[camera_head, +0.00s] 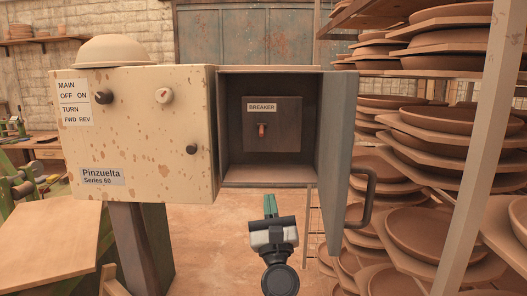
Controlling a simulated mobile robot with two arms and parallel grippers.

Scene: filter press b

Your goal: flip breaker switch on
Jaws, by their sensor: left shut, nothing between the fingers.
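The breaker switch (262,131) is a small orange-red lever on a dark panel inside the open breaker box (268,176), under a "BREAKER" label (262,107). The frame is too small to tell which way the lever is set. The box door (338,150) stands open on the right, with a dark curved handle (371,198). My left gripper (270,205) is at the lower middle, in front of and below the box. Its green fingers are shut, empty and pointing up toward the box, apart from the switch. My right gripper is out of view.
The spotted cream control panel (142,135) with several knobs and labels adjoins the box on the left. Racks of clay plates (430,115) and a pale post (474,150) crowd the right. A wooden board (50,240) lies at lower left. The floor below the box looks clear.

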